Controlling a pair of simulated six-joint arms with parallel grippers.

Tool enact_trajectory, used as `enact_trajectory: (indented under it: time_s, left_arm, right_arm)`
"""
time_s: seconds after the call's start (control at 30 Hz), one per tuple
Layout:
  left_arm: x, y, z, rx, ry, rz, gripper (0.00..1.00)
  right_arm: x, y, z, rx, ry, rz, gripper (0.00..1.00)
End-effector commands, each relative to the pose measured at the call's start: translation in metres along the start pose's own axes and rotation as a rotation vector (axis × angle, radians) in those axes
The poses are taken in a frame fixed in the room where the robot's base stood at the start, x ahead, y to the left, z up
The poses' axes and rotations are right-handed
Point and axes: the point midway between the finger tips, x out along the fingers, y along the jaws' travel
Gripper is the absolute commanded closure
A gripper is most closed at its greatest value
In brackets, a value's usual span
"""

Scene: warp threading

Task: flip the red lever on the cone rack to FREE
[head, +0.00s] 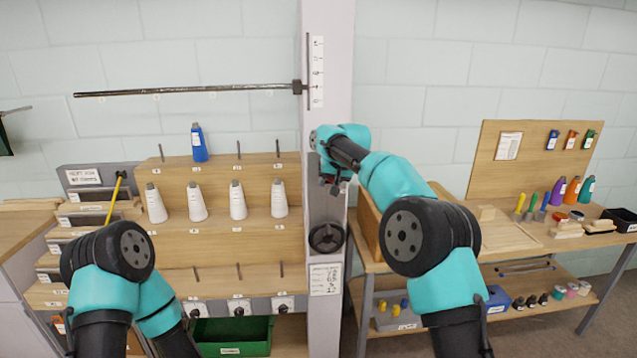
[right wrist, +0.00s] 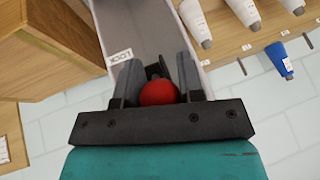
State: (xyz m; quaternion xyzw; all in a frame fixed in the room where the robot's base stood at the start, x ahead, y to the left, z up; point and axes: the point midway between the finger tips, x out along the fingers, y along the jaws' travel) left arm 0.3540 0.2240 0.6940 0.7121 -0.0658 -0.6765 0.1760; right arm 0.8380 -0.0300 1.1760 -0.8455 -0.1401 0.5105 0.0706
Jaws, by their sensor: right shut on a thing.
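The cone rack (head: 215,232) stands left of centre in the head view, with white cones on its middle step. A grey post (head: 325,235) rises at its right side. My right gripper (head: 333,184) is at this post; the lever is hidden there in the head view. In the right wrist view, the lever's red ball knob (right wrist: 158,93) sits between the fingers of my right gripper (right wrist: 158,68), which is shut on it. A LOCK label (right wrist: 121,57) shows on the post just beyond the fingers. No FREE label can be read. My left gripper is outside the view.
A black handwheel (head: 327,238) is on the post below my right gripper. A blue bottle-like cone (head: 199,143) stands on the rack's top step. A dark rod (head: 190,89) runs above the rack. A workbench (head: 500,236) with tools and bottles is at right.

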Motion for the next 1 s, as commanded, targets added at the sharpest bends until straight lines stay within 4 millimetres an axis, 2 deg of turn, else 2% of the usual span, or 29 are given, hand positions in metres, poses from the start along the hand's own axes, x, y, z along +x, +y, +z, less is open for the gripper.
enact_trajectory:
  time_s: [0.27,0.3,0.53,0.83,1.0]
  left_arm:
    - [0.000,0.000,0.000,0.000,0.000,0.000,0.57]
    - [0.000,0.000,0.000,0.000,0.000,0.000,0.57]
    - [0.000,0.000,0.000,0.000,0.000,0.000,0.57]
    - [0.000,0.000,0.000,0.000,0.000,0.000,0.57]
    - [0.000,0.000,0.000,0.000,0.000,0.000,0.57]
  right_arm:
    - [-0.003,-0.001,-0.001,0.000,0.005,-0.001,1.00]
    - [-0.003,-0.001,-0.001,0.000,0.005,-0.002,0.61]
    - [-0.001,-0.001,-0.001,0.000,0.002,-0.001,0.40]
    - [-0.003,-0.001,0.000,0.000,0.001,-0.001,0.40]
    - [-0.016,-0.001,-0.001,0.000,0.003,-0.001,0.40]
